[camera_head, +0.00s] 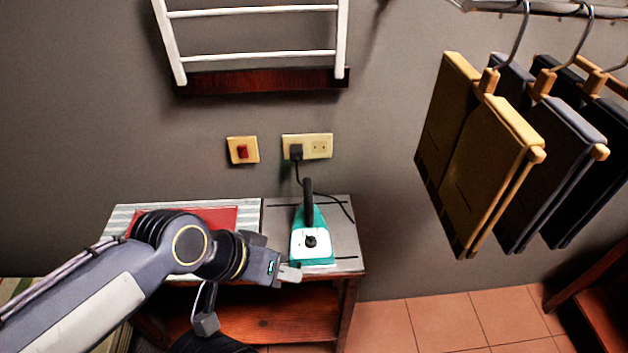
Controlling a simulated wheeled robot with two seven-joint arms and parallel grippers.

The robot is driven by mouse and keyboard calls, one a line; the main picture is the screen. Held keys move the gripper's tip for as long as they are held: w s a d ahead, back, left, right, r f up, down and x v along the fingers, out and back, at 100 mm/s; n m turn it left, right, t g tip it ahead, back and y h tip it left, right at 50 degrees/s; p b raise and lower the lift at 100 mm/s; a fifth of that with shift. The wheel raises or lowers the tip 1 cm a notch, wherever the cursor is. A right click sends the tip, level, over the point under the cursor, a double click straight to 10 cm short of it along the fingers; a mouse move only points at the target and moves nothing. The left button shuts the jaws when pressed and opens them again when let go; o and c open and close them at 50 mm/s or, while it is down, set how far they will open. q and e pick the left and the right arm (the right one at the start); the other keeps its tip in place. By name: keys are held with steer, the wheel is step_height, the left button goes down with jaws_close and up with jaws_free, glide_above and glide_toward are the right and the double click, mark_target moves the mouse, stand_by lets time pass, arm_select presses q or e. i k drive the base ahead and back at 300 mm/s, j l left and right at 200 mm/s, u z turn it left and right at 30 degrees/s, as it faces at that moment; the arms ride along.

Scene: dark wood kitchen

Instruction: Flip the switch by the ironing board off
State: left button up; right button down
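The switch (242,150) is a red rocker in a cream wall plate, on the grey wall above the ironing table. Whether the rocker is on or off is too small to tell. The ironing board (336,236) is the grey top of a wooden stand below it, with a teal iron (311,240) on it. My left gripper (290,273) is beside the iron's lower left, in front of the board's front edge and well below the switch. It is seen from the side, and its finger gap does not show clearly. My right gripper is not in view.
A cream socket plate (320,146) with a black plug (296,152) sits right of the switch; the iron's cord hangs from it. A white rack (250,56) is above. Folded trousers (470,150) hang at right. A red cloth (215,218) lies on the board. The wall around the switch is clear.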

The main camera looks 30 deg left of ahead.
mark_target(243, 152)
steer(key=k+j+u, duration=0.15)
steer(key=k+u, duration=0.3)
steer(key=k, duration=0.2)
steer(key=i+l+u, duration=0.1)
steer(key=l+u, duration=0.25)
steer(key=i+l+u, duration=0.1)
steer(key=u, duration=0.3)
steer(key=l+u, duration=0.35)
steer(key=l, duration=0.5)
steer(key=k+l, duration=0.1)
steer(key=l, duration=0.35)
steer(key=i+l, duration=0.1)
steer(key=l, duration=0.25)
steer(key=i+l+u, duration=0.1)
steer(key=l, duration=0.2)
steer(key=i+l, duration=0.1)
steer(key=l, duration=0.25)
steer(key=i+j, duration=0.35)
steer(key=i+u, duration=0.05)
steer(key=i, duration=0.05)
